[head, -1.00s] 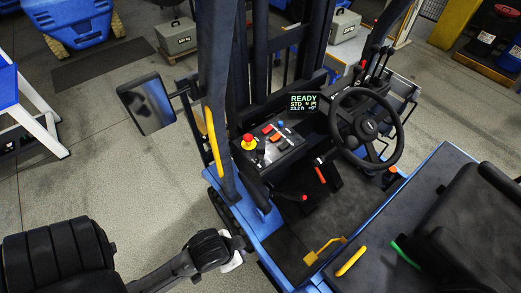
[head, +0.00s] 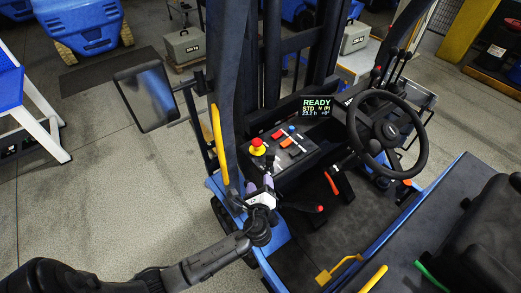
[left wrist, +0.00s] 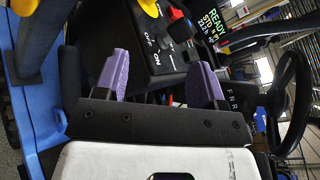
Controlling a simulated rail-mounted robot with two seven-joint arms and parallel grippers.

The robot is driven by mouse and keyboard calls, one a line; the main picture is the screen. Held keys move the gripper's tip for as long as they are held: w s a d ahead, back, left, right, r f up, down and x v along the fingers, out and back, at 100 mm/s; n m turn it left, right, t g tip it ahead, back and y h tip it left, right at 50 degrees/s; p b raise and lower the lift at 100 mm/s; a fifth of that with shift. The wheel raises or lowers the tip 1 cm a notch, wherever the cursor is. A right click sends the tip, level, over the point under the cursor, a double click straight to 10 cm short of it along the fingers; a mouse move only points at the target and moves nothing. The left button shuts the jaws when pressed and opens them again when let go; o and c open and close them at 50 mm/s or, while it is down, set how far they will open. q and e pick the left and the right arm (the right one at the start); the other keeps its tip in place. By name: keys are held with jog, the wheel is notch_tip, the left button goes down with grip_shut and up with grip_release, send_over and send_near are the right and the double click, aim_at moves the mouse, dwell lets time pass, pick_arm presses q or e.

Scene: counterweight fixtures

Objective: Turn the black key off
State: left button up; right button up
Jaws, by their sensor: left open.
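The black key (left wrist: 166,43) shows in the left wrist view on the dark control panel, beside white OFF and ON labels. In the head view it is too small and partly covered to make out clearly. My left gripper (head: 260,184) is at the near left edge of the panel, below the red and yellow stop button (head: 258,147). Its two purple fingers (left wrist: 162,72) are spread apart with nothing between them. In the left wrist view the key lies beyond the gap between the fingers. My right gripper is not in view.
The display (head: 317,106) reads READY. A steering wheel (head: 388,133) stands to the right of the panel (head: 290,141). The truck's dark post with a yellow handle (head: 220,145) rises just left of my gripper. A red-tipped lever (head: 319,208) lies to its right.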

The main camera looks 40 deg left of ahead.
aim_at(270, 155)
pick_arm(q)
jog(key=w+a+m, duration=0.1)
jog(key=w+m, duration=0.2)
jog(key=w+a+r+m+t+p, duration=0.1)
jog(key=w+a+m, duration=0.1)
jog(key=w+m, duration=0.1)
jog(key=w+a+m+t+h, duration=0.1)
jog(key=w+a+m, duration=0.1)
jog(key=w, duration=0.3)
jog(key=shift+r+m, duration=0.35)
jog(key=shift+m, duration=0.45)
jog(key=shift+x, duration=1.1)
jog(key=shift+c, duration=0.3)
